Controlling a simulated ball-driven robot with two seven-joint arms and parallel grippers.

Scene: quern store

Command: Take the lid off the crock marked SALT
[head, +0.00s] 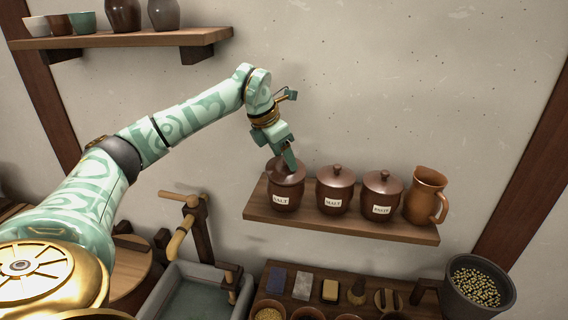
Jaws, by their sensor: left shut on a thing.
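The brown crock marked SALT (283,200) stands at the left end of a wooden wall shelf (330,226). Its domed lid (284,174) shows at the top of the crock, partly covered by my gripper. I cannot tell whether the lid sits flush on the rim. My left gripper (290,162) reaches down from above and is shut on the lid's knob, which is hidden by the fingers. My right gripper is not in view.
Two similar lidded crocks, marked MALT (333,191) and another label (381,194), stand right of the SALT crock. A copper jug (424,194) stands at the shelf's right end. Below are a stone basin (195,291), a counter with brushes and bowls, and a dark bucket (478,287).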

